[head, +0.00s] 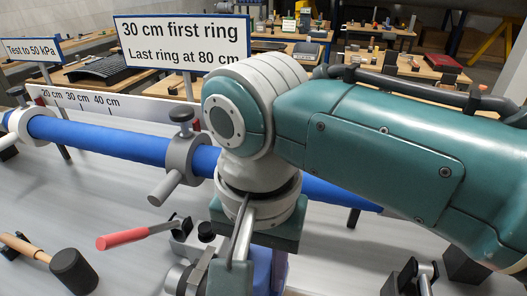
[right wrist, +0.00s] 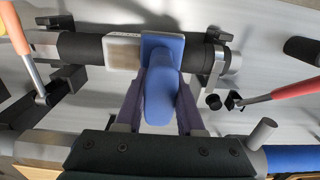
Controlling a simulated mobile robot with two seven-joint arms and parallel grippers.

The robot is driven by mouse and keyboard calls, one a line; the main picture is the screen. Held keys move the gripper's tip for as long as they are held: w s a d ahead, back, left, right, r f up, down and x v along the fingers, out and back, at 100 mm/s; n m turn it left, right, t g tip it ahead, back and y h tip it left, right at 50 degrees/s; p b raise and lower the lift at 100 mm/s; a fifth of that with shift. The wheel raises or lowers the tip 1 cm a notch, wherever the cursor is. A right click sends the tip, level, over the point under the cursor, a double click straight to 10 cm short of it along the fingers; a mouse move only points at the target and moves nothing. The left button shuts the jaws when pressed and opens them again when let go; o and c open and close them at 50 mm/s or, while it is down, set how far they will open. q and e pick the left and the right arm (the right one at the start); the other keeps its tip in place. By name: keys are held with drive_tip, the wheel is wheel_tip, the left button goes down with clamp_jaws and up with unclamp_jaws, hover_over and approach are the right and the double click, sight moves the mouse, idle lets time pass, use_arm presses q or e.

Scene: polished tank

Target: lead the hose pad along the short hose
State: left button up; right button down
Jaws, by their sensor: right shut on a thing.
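My right gripper (right wrist: 163,98) is shut on the blue handle (right wrist: 163,84) of the hose pad, its fingers on both sides of it. The pad has a blue plate (right wrist: 157,42) and a pale beige block (right wrist: 124,53) at its left, lying against the short black hose (right wrist: 85,47). The hose runs across the top of the right wrist view between metal fittings. The face touching the hose is hidden. In the head view, my right arm and its wrist cover most of the short hose and pad. My left gripper is not in view.
A long blue hose (head: 105,138) with grey ring clamps (head: 184,158) crosses behind my right wrist. A red-handled lever (head: 135,237) and a black-headed mallet (head: 73,270) are at the left. Sign boards (head: 183,42) stand behind. Clear grey bench lies at left centre.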

drive_tip(key=shift+f, duration=0.55)
drive_tip(key=shift+f, duration=0.2)
drive_tip(key=shift+d, duration=0.25)
drive_tip(key=shift+s+d, duration=0.3)
drive_tip(key=shift+d, duration=0.7)
drive_tip(key=shift+s+d, duration=0.3)
drive_tip(key=shift+d, duration=0.65)
drive_tip(key=shift+s+d, duration=0.3)
drive_tip(key=shift+d, duration=0.7)
